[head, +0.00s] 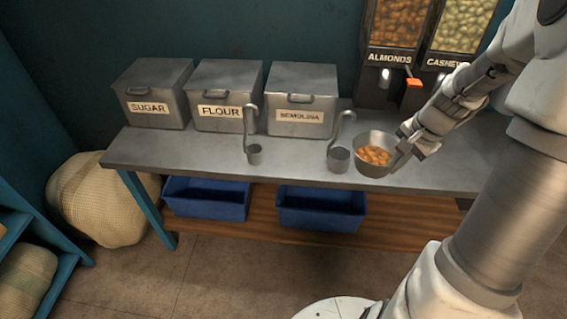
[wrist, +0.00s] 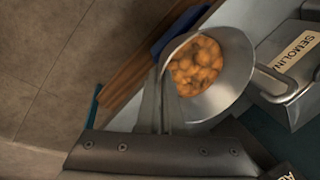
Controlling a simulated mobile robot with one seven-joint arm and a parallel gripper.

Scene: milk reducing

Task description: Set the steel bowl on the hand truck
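The steel bowl (head: 363,165) holds orange-brown pieces that look like almonds. It is over the front part of the steel table, below the almond dispenser; I cannot tell whether its base touches the table. My gripper (head: 402,155) is at the bowl's right side. In the wrist view the narrow fingers (wrist: 160,112) are close together on the rim of the bowl (wrist: 232,72), with the wall between them. The bowl looks about level in the head view. The hand truck is not in view.
The table (head: 200,150) bears sugar, flour and semolina bins (head: 300,98) and two ladles (head: 253,154) (head: 339,160); one ladle is close to the bowl. Blue crates (head: 320,210) sit on the shelf below. A sack (head: 100,200) stands at left. Floor in front is clear.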

